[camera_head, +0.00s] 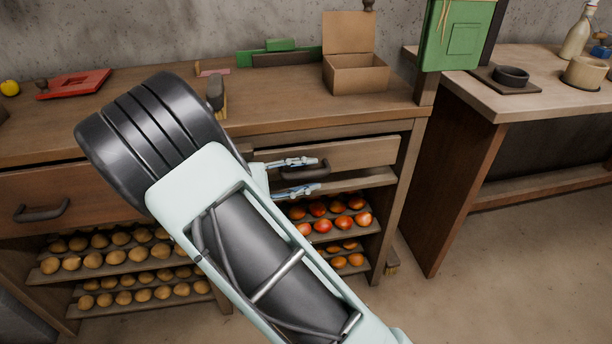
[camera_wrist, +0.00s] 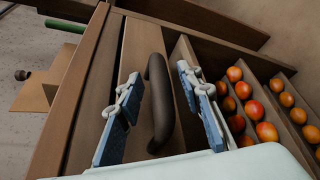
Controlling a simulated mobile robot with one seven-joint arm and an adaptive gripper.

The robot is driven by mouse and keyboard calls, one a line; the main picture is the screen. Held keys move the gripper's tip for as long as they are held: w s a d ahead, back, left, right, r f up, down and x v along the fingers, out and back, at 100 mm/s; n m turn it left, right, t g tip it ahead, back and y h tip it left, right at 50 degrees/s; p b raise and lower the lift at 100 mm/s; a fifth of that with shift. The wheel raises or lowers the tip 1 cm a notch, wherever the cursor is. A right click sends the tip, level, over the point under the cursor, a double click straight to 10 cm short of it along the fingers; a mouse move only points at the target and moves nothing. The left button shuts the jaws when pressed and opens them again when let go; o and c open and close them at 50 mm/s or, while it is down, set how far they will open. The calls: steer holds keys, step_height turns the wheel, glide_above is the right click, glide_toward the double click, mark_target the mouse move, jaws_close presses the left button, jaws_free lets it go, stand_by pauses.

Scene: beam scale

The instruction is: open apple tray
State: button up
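The apple tray (camera_head: 345,230) is a wooden shelf of red-orange apples (camera_head: 323,226) in the right part of the cabinet; more apples show in the wrist view (camera_wrist: 266,132). Just above it is a wooden drawer front (camera_head: 365,153) with a dark curved handle (camera_head: 306,171). In the wrist view, the handle (camera_wrist: 158,105) lies between the two blue-padded fingers of my gripper (camera_wrist: 160,110), with a gap on each side. My gripper (camera_head: 308,176) is open at the handle. I cannot tell how deep the fingers reach around it. My arm hides the middle of the cabinet.
Trays of brown potatoes (camera_head: 115,257) sit at the lower left under another drawer with a handle (camera_head: 42,211). An open cardboard box (camera_head: 355,75) and a red tray (camera_head: 75,84) are on the cabinet top. A second table (camera_head: 540,95) stands at the right, with free floor (camera_head: 500,270) before it.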

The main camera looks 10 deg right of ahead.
jaws_close()
steer(key=shift+s, duration=0.15)
